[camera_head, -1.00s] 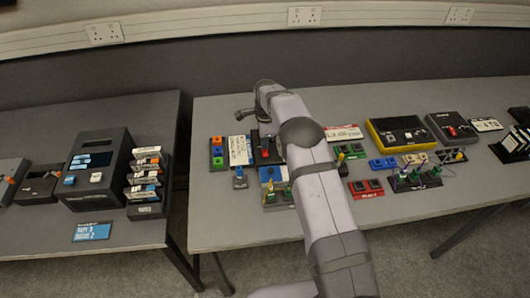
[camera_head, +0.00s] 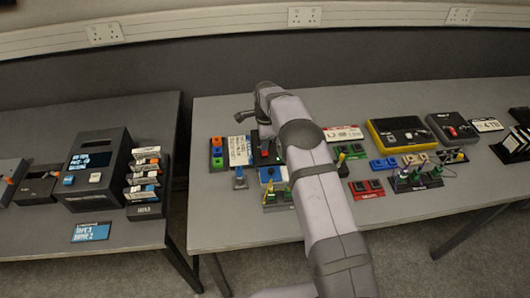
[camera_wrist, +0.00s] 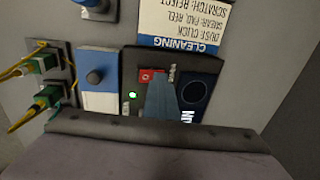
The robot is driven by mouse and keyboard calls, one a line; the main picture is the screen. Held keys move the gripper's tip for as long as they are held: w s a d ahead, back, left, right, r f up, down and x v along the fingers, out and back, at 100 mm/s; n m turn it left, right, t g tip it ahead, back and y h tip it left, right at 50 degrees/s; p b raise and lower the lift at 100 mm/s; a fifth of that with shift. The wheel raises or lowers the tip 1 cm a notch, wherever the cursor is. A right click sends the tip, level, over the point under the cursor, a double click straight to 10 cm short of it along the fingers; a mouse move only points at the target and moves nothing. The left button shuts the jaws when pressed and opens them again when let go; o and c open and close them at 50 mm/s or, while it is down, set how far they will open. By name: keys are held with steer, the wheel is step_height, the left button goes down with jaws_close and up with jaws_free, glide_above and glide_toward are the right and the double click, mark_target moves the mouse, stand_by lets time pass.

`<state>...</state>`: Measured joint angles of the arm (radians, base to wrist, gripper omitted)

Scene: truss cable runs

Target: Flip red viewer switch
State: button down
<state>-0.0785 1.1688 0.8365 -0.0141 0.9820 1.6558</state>
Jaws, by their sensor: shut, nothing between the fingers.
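The viewer is a dark box in the wrist view (camera_wrist: 135,65), with a round dark lens on its right side. Its red switch (camera_wrist: 147,76) shows as a small red patch at upper left, and a small green light (camera_wrist: 132,95) glows below it. My gripper (camera_wrist: 159,82) is shut and empty, its blue-grey fingers over the middle of the box, tips just right of the red patch. I cannot tell whether they touch. In the head view my arm covers most of the viewer, leaving a bit of red (camera_head: 264,153) showing.
A white and blue "CLEANING" card (camera_wrist: 185,25) lies against the viewer. A blue and white box with a dark knob (camera_wrist: 97,78) stands left of it, with green-plugged cables (camera_wrist: 45,95) farther left. Several other panels crowd the table (camera_head: 225,220); its front strip is clear.

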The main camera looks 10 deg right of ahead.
step_height(320, 180, up, 7)
steer(key=p, duration=0.4)
steer(key=shift+f, duration=0.15)
stand_by(0.5)
steer(key=s+d+r+n, duration=0.1)
steer(key=s+r+n, duration=0.2)
steer(key=s, duration=0.3)
steer(key=s+d+r+n+g, duration=0.1)
steer(key=s+r+n, duration=0.25)
steer(key=s, duration=0.25)
steer(key=s+d+r+n, duration=0.1)
steer(key=s+r+n, duration=0.1)
steer(key=s+n, duration=0.3)
steer(key=s+d+n, duration=0.2)
steer(key=s+n, duration=0.5)
steer(key=s, duration=1.5)
step_height(320, 180, down, 48)
steer(key=b, duration=4.7)
steer(key=shift+s+a+g, duration=0.15)
steer(key=shift+a+g, duration=0.1)
steer(key=shift+g, duration=0.15)
